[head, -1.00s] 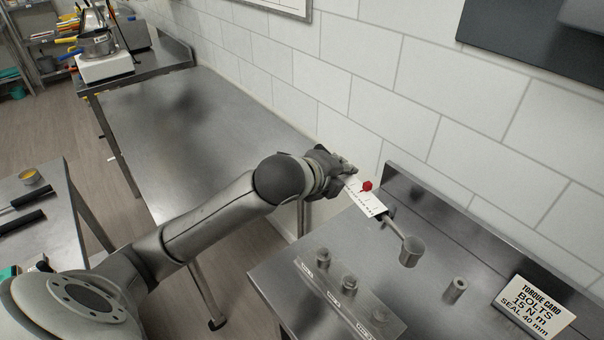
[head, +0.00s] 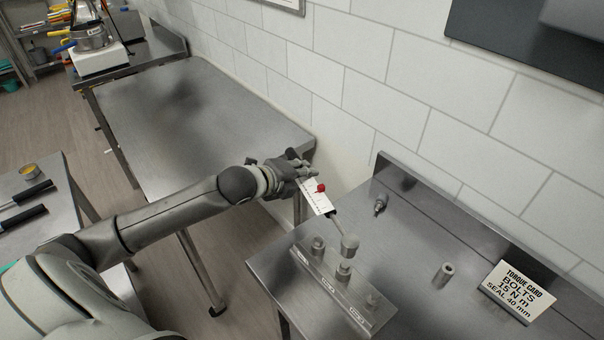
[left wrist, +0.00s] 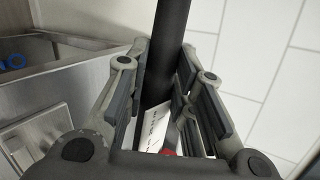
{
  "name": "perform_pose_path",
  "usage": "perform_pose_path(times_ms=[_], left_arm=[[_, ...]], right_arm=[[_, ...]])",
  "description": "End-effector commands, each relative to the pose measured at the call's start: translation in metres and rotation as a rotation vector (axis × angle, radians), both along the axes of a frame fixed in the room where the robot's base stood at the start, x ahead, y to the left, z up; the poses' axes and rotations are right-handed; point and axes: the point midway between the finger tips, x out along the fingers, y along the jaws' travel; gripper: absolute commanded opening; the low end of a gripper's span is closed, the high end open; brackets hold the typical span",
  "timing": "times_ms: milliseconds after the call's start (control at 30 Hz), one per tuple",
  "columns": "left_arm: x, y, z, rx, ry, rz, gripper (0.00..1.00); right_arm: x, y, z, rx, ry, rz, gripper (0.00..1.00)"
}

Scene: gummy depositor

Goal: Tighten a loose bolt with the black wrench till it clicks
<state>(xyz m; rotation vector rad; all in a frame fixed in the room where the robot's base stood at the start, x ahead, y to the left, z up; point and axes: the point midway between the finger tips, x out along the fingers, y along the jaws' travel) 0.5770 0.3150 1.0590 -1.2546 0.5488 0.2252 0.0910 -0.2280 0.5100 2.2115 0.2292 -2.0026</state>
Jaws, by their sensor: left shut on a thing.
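My left gripper (head: 290,175) is shut on the black handle (left wrist: 166,50) of the wrench, which runs between the fingers in the left wrist view. In the head view the wrench's white scale (head: 315,197) with a red knob (head: 321,188) sticks out of the gripper, and a thin shaft leads to a grey socket (head: 349,243). The socket appears just above the middle bolt (head: 343,271) of a metal block (head: 330,291); I cannot tell if they touch. A rear bolt (head: 317,245) and a front bolt (head: 372,300) stand on the same block. My right gripper is out of view.
A torque card (head: 520,290) reading "BOLTS 15 N m" stands on the bench at right. A small metal cylinder (head: 444,273) and a fitting (head: 381,203) stand behind the block. The tiled wall (head: 440,140) is close behind. The left-hand bench (head: 190,130) is bare.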

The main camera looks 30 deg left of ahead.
Motion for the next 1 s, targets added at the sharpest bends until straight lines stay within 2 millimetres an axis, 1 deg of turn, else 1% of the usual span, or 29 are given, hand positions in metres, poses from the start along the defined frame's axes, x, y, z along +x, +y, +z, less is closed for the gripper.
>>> perform_pose_path(times_ms=[233,300,633,767,1000], left_arm=[[0.000,0.000,0.005,0.003,0.000,-0.004,0.00],[0.000,0.000,-0.006,0.003,0.001,-0.004,0.00],[0.000,0.000,-0.037,0.002,0.000,-0.003,0.00],[0.000,-0.001,-0.042,0.000,0.001,-0.004,0.00],[0.000,-0.001,-0.042,0.000,0.000,-0.004,0.00]], right_arm=[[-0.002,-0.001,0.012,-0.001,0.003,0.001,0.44],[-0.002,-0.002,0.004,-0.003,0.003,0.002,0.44],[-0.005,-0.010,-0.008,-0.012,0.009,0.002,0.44],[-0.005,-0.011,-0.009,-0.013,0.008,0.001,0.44],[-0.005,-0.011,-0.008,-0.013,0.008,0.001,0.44]])
